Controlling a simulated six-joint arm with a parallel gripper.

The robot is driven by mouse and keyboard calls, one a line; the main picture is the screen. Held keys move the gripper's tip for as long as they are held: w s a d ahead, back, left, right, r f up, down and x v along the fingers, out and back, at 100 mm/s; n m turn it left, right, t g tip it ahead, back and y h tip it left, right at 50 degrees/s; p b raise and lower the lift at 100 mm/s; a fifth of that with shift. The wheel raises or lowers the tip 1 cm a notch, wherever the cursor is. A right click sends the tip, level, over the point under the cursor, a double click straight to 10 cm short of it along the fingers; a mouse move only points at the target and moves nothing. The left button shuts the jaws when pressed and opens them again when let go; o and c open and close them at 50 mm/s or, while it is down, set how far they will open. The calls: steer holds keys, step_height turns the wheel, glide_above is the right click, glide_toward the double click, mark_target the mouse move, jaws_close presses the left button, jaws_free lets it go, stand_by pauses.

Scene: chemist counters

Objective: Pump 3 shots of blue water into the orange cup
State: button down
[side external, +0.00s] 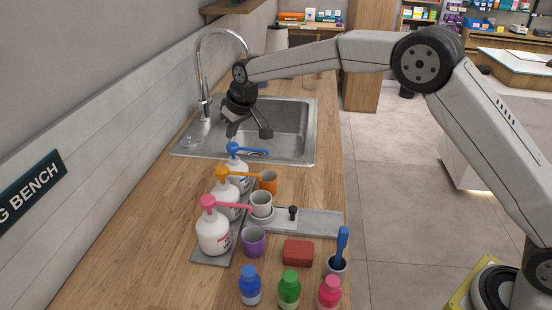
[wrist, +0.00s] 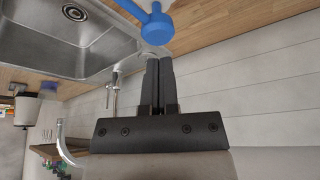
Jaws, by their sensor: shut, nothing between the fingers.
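The blue-topped pump bottle (side external: 238,177) stands farthest back in a row of three white bottles. Its blue pump head (side external: 233,148) is up, and the nozzle points right. The orange cup (side external: 268,181) stands at its right, below the nozzle tip; its inside cannot be made out. My gripper (side external: 264,131) is above the sink's front part, behind and above the blue pump. In the wrist view my gripper (wrist: 158,60) has both fingers together and empty, with the blue pump head (wrist: 157,28) just beyond the fingertips in the picture.
Orange-topped (side external: 226,192) and pink-topped (side external: 213,232) pump bottles stand nearer. A white cup (side external: 261,199) and a purple cup (side external: 253,241) stand beside them. A red block (side external: 298,252), small colored bottles (side external: 289,290) and a blue-handled tool (side external: 342,245) are in front.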

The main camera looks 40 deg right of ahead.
mark_target(233, 145)
steer(key=shift+f, duration=1.85)
steer(key=shift+r, duration=1.8)
steer(key=shift+f, duration=1.8)
steer(key=shift+r, duration=1.8)
